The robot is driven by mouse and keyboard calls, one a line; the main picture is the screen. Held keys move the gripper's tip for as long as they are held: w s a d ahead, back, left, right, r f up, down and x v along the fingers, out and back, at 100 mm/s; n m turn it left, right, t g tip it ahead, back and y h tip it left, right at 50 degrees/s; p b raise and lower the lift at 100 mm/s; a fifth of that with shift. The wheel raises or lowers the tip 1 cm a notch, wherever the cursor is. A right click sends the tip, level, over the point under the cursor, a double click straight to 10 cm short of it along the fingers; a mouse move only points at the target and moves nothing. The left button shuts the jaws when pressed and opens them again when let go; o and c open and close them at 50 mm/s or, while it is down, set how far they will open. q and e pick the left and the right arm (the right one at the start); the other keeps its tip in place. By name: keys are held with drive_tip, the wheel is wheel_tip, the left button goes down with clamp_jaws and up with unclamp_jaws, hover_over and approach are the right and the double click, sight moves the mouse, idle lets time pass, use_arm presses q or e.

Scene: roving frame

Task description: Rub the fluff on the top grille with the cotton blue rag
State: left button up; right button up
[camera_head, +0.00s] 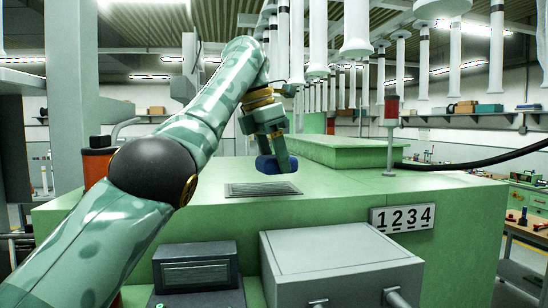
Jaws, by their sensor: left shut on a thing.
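My left gripper (274,158) comes in from the left on my green arm and is shut on the blue rag (268,166). The rag is bunched between the fingertips. The top grille (262,189) is a dark slatted panel set in the green machine top (340,194). The rag is just behind the grille's far edge in the picture; I cannot tell whether it touches the surface. I cannot make out any fluff on the grille. My right gripper is not in view.
A grey box with handles (340,256) and a dark vented unit (196,268) stand in front of the machine. A red-topped post (391,110) rises from the top at right. White tubes (357,30) hang overhead. The top right of the grille is clear.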

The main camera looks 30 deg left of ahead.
use_arm(q)
drive_tip(key=shift+r, duration=0.5)
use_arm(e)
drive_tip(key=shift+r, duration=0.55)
use_arm(q)
wheel_tip(320, 180, up, 3)
drive_tip(key=p, duration=0.3)
drive_tip(key=shift+r+p, duration=0.1)
drive_tip(key=shift+p, duration=0.2)
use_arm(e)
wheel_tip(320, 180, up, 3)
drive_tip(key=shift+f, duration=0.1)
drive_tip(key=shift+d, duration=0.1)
